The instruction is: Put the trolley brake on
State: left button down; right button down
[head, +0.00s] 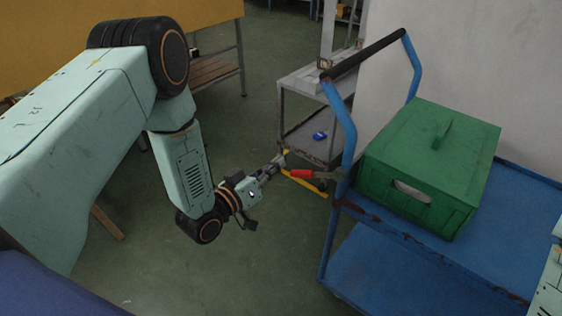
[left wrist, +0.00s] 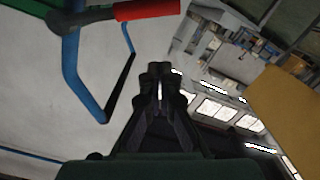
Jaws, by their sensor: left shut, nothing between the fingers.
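The blue trolley (head: 405,235) stands on the right in the head view, with a black-topped push handle (head: 362,56). A brake lever with a red grip (head: 302,173) sticks out to the left from its handle post. The red grip also shows at the top of the left wrist view (left wrist: 147,9). My left gripper (head: 278,162) is shut and empty, just left of the red grip in the head view. In the left wrist view its closed fingertips (left wrist: 158,72) are below the red grip in the picture, apart from it. My right gripper is out of view.
A green lidded box (head: 430,165) sits on the trolley's upper deck. A grey shelf stand (head: 300,100) holding a small blue item (head: 320,135) stands behind the lever. A yellow marking (head: 308,186) lies below it. Open green floor (head: 260,280) lies left of the trolley.

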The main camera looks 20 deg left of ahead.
pick_arm(q)
jog(key=p+v, duration=0.2)
jog(key=v, duration=0.5)
jog(key=shift+s+r, duration=0.1)
jog(key=shift+s, duration=0.05)
jog(key=s+f+g+y, duration=0.4)
jog(key=s+f+g, duration=0.6)
jog(key=f, duration=0.4)
jog(key=s+g+y, duration=0.2)
jog(key=s+g, duration=0.4)
jog(key=s, duration=1.3)
jog(key=shift+s+d, duration=0.15)
jog(key=shift+s, duration=0.2)
